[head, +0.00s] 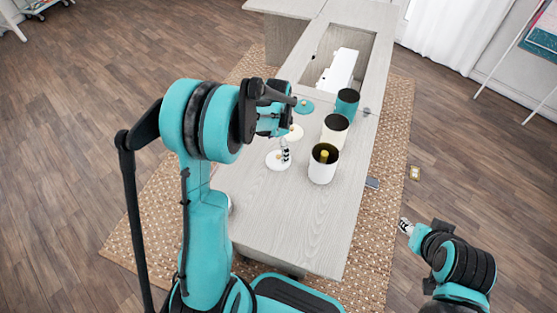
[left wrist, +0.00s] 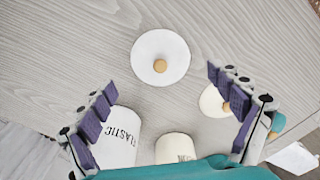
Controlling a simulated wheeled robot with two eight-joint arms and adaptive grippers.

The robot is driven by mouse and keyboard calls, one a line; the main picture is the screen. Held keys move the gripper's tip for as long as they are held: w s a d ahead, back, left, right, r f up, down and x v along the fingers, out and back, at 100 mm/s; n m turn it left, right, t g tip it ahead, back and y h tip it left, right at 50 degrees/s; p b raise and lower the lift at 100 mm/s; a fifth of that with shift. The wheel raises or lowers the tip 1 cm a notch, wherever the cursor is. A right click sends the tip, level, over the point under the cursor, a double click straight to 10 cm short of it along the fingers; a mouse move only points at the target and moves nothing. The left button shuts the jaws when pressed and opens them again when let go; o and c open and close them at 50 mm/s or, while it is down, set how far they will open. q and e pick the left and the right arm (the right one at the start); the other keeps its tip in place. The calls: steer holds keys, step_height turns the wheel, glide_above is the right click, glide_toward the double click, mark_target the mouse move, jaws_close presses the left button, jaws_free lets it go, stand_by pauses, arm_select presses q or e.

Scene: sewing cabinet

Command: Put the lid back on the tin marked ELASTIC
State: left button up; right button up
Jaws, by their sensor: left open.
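The tin marked ELASTIC shows at the lower left of the left wrist view (left wrist: 121,138). It appears to be the nearest white tin (head: 322,172) in the head view, uncovered and upright on the table, with something yellow inside. A white round lid (head: 271,163) with a wooden knob lies flat on the table, left of that tin. The lid also shows in the left wrist view (left wrist: 160,45), beyond and between my fingers. My left gripper (head: 285,152) is open and empty above this lid. My right gripper (head: 405,226) is beyond the table's right side; its jaws are too small to read.
A cream tin (head: 334,134) and a teal tin (head: 347,106) stand open behind the white one. A cream lid (head: 296,132) and a teal lid (head: 304,106) lie left of them. A white machine (head: 340,70) sits in the table's recess. The near tabletop (head: 280,220) is clear.

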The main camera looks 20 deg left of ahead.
mark_target(279, 156)
arm_select(q)
step_height(279, 156, down, 5)
steer(key=b, duration=0.3)
steer(key=shift+w+d+f, duration=0.15)
steer(key=c, duration=1.6)
